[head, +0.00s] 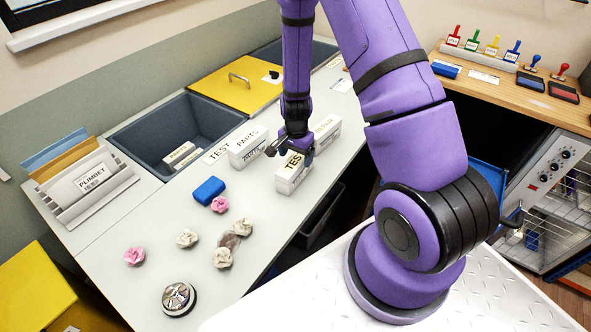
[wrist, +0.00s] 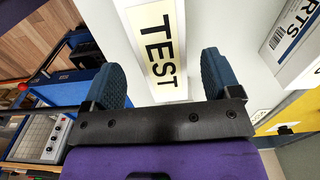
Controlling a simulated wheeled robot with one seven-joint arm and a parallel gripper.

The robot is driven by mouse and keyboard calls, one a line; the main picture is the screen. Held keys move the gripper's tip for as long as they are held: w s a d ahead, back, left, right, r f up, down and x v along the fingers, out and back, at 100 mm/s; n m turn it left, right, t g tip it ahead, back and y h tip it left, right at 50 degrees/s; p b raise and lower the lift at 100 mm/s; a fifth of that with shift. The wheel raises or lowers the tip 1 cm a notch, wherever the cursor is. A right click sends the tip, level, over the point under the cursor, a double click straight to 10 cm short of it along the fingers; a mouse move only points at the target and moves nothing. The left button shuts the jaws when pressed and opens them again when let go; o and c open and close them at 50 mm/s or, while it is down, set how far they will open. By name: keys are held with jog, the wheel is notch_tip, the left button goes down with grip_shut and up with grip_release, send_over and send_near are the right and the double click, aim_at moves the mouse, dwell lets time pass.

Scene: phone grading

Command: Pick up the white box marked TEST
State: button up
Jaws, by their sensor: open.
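The white box marked TEST (head: 288,184) stands on the grey counter in the middle of the head view, its TEST label on top partly covered by my gripper (head: 297,148). In the wrist view the label of the TEST box (wrist: 158,42) faces the camera. The two dark fingers of my gripper (wrist: 160,84) are apart, one on each side of the box's near end. My gripper is open and holds nothing. I cannot tell whether the fingertips are below the box's top.
A PARTS box (head: 249,147) stands to the left and another white box (head: 326,130) behind to the right. A blue block (head: 209,190), several paper flowers and a bell (head: 179,298) lie nearer. A sunken bin (head: 175,130) is at the back left.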

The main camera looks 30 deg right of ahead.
aim_at(296, 160)
jog(key=shift+w+f, duration=0.15)
jog(key=shift+f, duration=2.65)
jog(key=c, duration=1.2)
jog(key=shift+r, duration=0.15)
